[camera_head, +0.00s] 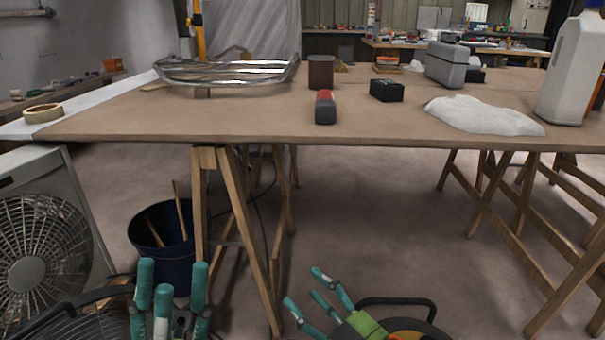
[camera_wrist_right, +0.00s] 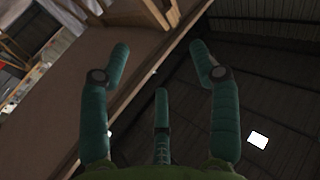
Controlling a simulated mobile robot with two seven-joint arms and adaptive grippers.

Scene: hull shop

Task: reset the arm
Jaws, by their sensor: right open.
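My left gripper (camera_head: 168,285) shows at the bottom left of the head view, with teal fingers pointing up. Its fingers stand apart, but whether it counts as open is hard to tell from this angle. My right gripper (camera_head: 322,296) is low at the bottom middle of the head view, below and in front of the table edge. In the right wrist view its teal fingers (camera_wrist_right: 160,75) are spread, with nothing between them. Both grippers are apart from the table (camera_head: 180,118).
A trestle (camera_head: 238,220), a bucket (camera_head: 168,262) and a fan (camera_head: 45,240) stand below.

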